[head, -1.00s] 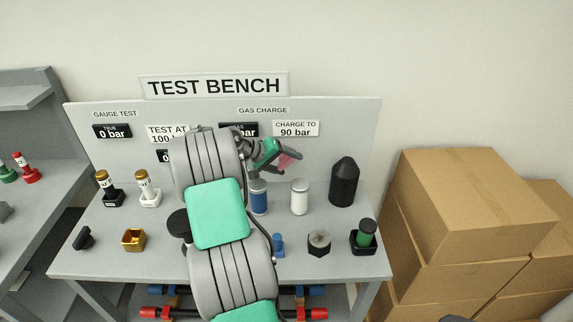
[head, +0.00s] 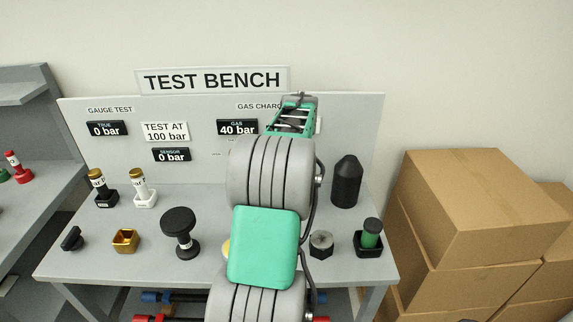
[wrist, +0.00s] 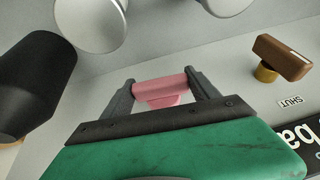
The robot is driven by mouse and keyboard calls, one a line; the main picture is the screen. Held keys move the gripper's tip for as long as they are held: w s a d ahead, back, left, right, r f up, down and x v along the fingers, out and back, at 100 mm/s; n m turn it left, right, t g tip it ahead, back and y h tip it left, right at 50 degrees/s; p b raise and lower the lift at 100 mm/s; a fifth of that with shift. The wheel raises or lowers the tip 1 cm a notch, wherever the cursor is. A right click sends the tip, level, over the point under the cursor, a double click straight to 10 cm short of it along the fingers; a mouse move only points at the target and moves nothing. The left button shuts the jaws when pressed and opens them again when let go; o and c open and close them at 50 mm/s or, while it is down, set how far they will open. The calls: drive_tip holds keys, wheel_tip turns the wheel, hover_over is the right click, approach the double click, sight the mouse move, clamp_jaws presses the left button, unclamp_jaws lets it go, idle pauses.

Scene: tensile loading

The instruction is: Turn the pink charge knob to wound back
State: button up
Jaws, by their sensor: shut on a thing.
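The pink charge knob (wrist: 158,90) shows in the wrist view as a pink bar with a narrower pink part below it. My gripper (wrist: 160,82) has its two dark fingers against the knob's two ends and is shut on it. In the head view my arm covers the knob and the fingertips; only the green gripper body (head: 290,120) shows, in front of the gas charge side of the panel. The gas display (head: 237,127) reads 40 bar. No wound-back mark is readable.
In the wrist view a brown handle (wrist: 284,56) on a gold stem stands right of the knob, near a SHUT label (wrist: 291,102). A black cylinder (wrist: 35,85) is close at left, and pale round ends (wrist: 90,22) are above. Cardboard boxes (head: 465,210) stand right of the bench.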

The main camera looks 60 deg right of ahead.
drive_tip(key=t+p, duration=0.1)
drive_tip(key=p, duration=0.1)
drive_tip(key=m+t+y+p, duration=0.1)
drive_tip(key=t+p, duration=0.1)
drive_tip(key=p, duration=0.1)
drive_tip(key=shift+s+r+y, duration=0.15)
drive_tip(key=shift+r+y, duration=0.15)
drive_tip(key=shift+r, duration=0.1)
drive_tip(key=t+p, duration=0.2)
drive_tip(key=p, duration=0.1)
drive_tip(key=shift+f+y, duration=0.1)
drive_tip(key=shift+y, duration=0.2)
drive_tip(key=shift+f+m+t+y+p, duration=0.2)
drive_tip(key=shift+m+t+y+p, duration=0.2)
drive_tip(key=shift+t+p, duration=0.75)
drive_tip(key=shift+f+m+t+y+p, duration=0.1)
drive_tip(key=shift+m+t+y+p, duration=0.25)
drive_tip(key=shift+t, duration=0.6)
drive_tip(key=o, duration=1.4)
drive_tip(key=shift+c, duration=0.2)
